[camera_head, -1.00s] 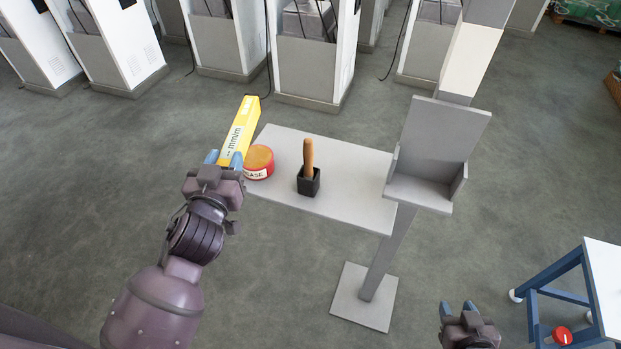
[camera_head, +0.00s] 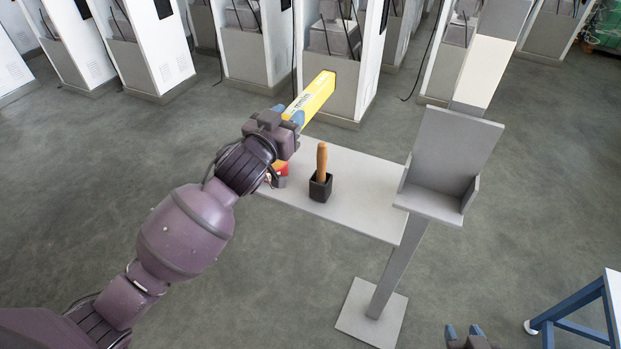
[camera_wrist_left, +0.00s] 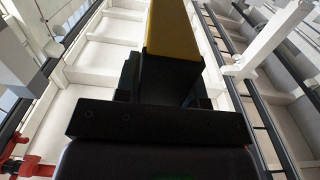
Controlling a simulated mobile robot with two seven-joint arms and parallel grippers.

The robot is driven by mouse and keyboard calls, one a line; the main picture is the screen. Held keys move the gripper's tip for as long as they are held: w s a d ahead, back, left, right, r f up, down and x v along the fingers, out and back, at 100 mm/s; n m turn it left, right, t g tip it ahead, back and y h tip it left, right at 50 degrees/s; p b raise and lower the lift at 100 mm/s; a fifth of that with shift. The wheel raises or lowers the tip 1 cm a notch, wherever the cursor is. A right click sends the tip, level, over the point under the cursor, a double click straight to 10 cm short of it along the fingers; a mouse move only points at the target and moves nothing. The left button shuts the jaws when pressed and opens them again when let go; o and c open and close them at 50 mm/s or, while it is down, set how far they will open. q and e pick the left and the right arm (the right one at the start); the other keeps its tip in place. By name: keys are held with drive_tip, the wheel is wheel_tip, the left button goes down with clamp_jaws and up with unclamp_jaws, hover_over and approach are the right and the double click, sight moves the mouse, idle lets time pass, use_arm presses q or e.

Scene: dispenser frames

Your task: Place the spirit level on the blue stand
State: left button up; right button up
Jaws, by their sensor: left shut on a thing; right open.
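The yellow spirit level (camera_head: 315,92) is held in my left gripper (camera_head: 291,118), which is shut on it, raised above the grey shelf. The level points up and away to the right; its yellow body also shows in the left wrist view (camera_wrist_left: 172,28). The blue stand (camera_head: 574,318) is at the lower right edge, only partly in view, with blue legs and a white top (camera_head: 613,290). My right gripper (camera_head: 465,332) is open at the bottom edge, left of the stand, and mostly cut off.
A grey shelf (camera_head: 375,185) carries a black cup (camera_head: 320,187) with a wooden-handled tool (camera_head: 322,160) and a red tin (camera_head: 281,169), partly hidden by my left gripper. A grey holder (camera_head: 450,165) stands on the post. White cabinets line the back. Floor between shelf and stand is clear.

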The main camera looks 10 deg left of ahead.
use_arm(q)
wheel_tip(320, 180, down, 14)
drive_tip(key=shift+r+b, duration=0.15)
drive_tip(key=shift+b, duration=1.05)
drive_tip(key=shift+f, duration=0.65)
wheel_tip(320, 180, down, 3)
drive_tip(key=shift+f+b, duration=0.2)
drive_tip(key=shift+b, duration=0.4)
drive_tip(key=shift+f, duration=0.15)
use_arm(e)
drive_tip(key=shift+g, duration=0.3)
drive_tip(key=f, duration=0.2)
drive_tip(key=s+f, duration=0.1)
drive_tip(key=f, duration=0.2)
drive_tip(key=shift+s, duration=0.1)
use_arm(q)
drive_tip(key=o, duration=1)
drive_tip(key=shift+o, duration=0.2)
use_arm(e)
drive_tip(key=shift+s+f, duration=0.25)
drive_tip(key=shift+s, duration=0.05)
